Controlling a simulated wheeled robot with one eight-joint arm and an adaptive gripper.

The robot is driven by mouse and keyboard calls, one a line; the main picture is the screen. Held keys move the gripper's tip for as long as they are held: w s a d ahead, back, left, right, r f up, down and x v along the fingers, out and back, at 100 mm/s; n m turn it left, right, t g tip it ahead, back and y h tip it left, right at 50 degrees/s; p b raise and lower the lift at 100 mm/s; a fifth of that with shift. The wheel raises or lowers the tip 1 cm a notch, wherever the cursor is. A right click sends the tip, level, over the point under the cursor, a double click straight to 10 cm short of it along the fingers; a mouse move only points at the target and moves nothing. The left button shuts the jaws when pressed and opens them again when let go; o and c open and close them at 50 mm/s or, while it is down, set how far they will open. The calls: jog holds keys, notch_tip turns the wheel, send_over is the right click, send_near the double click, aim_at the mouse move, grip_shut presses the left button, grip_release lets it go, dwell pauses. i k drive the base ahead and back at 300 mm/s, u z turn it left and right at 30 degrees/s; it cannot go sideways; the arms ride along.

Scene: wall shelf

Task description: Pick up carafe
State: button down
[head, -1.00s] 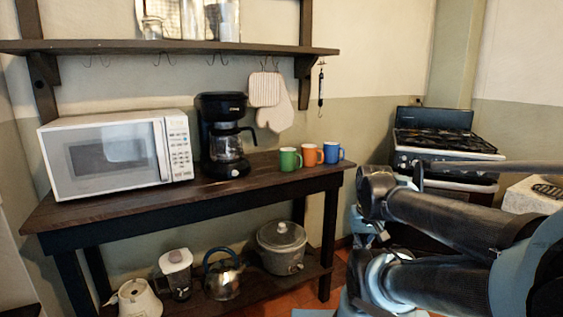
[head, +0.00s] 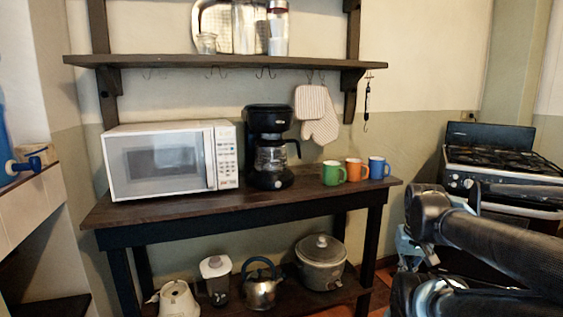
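A glass carafe (head: 270,158) with a black handle on its right side sits inside the black coffee maker (head: 268,122), between its top and its base. The coffee maker stands on the dark wooden table, right of the microwave. My arm shows folded at the lower right, well apart from the carafe. I cannot make out my gripper's fingers in this view.
The microwave (head: 170,160) stands left of the coffee maker. Green (head: 333,174), orange (head: 356,170) and blue (head: 378,168) mugs stand to its right. Oven mitts (head: 318,114) hang behind. Above, the wall shelf (head: 210,61) holds several containers. Pots and a kettle (head: 261,290) stand below.

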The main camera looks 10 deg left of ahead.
aim_at(270, 156)
jog(key=z, duration=0.9)
jog(key=k, duration=1.05)
jog(key=u, duration=0.8)
jog(key=i, duration=0.5)
